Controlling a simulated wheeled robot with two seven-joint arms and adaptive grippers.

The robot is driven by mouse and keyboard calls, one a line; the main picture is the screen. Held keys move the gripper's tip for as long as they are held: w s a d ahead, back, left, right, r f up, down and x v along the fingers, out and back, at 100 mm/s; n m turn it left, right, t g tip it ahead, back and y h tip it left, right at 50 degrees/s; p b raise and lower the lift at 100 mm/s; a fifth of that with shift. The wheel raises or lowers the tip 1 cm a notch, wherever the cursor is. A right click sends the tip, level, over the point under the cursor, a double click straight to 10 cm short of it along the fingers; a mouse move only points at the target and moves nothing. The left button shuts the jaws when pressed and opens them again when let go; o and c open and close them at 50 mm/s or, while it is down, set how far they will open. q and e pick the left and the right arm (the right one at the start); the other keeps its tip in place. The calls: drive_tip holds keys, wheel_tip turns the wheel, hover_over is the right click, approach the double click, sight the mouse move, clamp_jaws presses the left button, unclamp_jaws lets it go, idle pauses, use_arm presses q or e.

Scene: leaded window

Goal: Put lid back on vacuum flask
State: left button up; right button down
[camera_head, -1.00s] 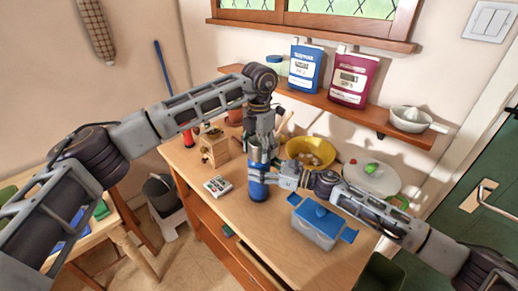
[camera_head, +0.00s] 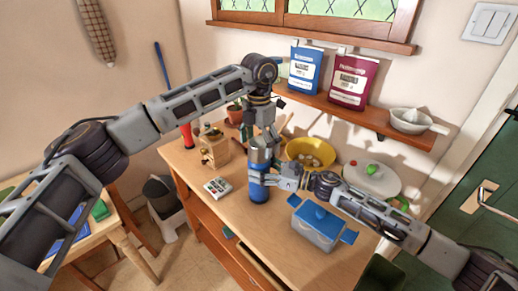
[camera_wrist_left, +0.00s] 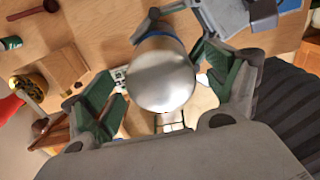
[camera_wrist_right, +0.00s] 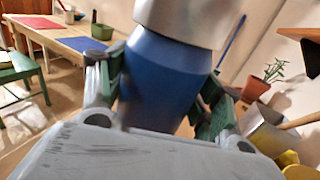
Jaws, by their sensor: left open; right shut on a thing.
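The vacuum flask (camera_head: 259,192) stands upright on the wooden counter, with a blue body. Its silver lid (camera_head: 259,156) sits on top, and in the right wrist view the lid (camera_wrist_right: 187,22) meets the blue body (camera_wrist_right: 160,75) with no gap that I can see. My right gripper (camera_head: 262,178) is shut around the flask's upper body from the right. My left gripper (camera_head: 266,138) is open just above the lid. In the left wrist view the round lid top (camera_wrist_left: 160,75) lies between its spread green-padded fingers, apart from them.
A blue-lidded box (camera_head: 318,224) stands right of the flask. A yellow bowl (camera_head: 297,160) and a pale round dish (camera_head: 378,184) are behind it. A wooden box (camera_head: 216,150) and a small white tray (camera_head: 217,187) are to the left. A shelf (camera_head: 372,119) runs along the wall.

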use_arm(q)
wheel_tip(320, 180, up, 9)
drive_tip(key=shift+r, duration=0.2)
idle(0.3)
use_arm(e)
drive_tip(key=shift+c, duration=1.1)
unclamp_jaws()
drive_tip(key=shift+d, duration=0.1)
drive_tip(key=v, duration=1.2)
